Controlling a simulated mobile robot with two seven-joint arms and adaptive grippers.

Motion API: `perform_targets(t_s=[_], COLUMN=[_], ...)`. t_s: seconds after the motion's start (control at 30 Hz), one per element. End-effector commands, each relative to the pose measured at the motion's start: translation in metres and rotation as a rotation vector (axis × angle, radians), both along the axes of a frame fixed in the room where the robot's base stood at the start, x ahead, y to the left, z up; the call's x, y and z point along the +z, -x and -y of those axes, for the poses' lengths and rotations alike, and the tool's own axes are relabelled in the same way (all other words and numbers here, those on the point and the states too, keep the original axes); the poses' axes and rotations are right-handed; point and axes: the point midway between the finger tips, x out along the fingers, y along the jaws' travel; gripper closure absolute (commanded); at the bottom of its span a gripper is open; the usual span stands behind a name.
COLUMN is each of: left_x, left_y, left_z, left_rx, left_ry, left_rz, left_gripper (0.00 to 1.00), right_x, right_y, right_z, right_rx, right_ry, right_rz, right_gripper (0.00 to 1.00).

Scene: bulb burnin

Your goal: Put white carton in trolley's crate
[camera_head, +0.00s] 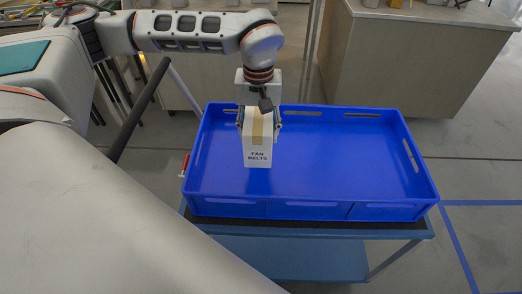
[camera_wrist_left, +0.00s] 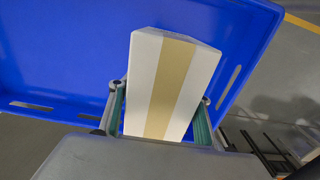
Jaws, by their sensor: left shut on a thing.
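The white carton (camera_head: 257,154), with a tan tape strip and the words "FAN BELTS", is in my left gripper (camera_head: 259,120). The gripper is shut on it, with a finger on each side. The carton is upright in the head view, over the left part of the blue crate (camera_head: 340,210). I cannot tell whether its bottom touches the crate floor. In the left wrist view the carton (camera_wrist_left: 172,85) sits between the green-padded fingers, with the crate (camera_wrist_left: 60,60) behind it. The crate stands on the blue trolley (camera_head: 300,258) and is otherwise empty. My right gripper is not in view.
Wooden counters (camera_head: 412,60) stand behind the trolley, with small items on top. A red part (camera_head: 185,165) shows at the crate's left side. Grey floor with a blue line (camera_head: 460,245) is open at the right.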

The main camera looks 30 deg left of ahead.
Motion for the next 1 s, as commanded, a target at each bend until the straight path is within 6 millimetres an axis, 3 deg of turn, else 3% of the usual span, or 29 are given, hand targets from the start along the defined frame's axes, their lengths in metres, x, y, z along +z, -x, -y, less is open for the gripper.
perform_targets(t_s=[0.1,0.37,0.6,1.0], left_x=[-0.021,-0.037,-0.070,-0.075], left_y=[0.000,0.000,0.000,-0.001], left_z=[0.000,0.000,0.000,0.000], left_rx=[0.000,0.000,-0.001,-0.001], left_ry=[0.001,0.000,0.000,0.000], left_rz=[-0.002,0.001,-0.001,0.001], left_gripper=[0.79,0.79,0.79,0.79], right_x=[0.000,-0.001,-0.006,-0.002], right_y=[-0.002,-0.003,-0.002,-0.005], right_z=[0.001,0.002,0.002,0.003], right_rx=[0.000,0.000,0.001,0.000], right_ry=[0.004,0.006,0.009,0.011], right_rz=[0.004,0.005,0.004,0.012], right_gripper=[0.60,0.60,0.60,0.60])
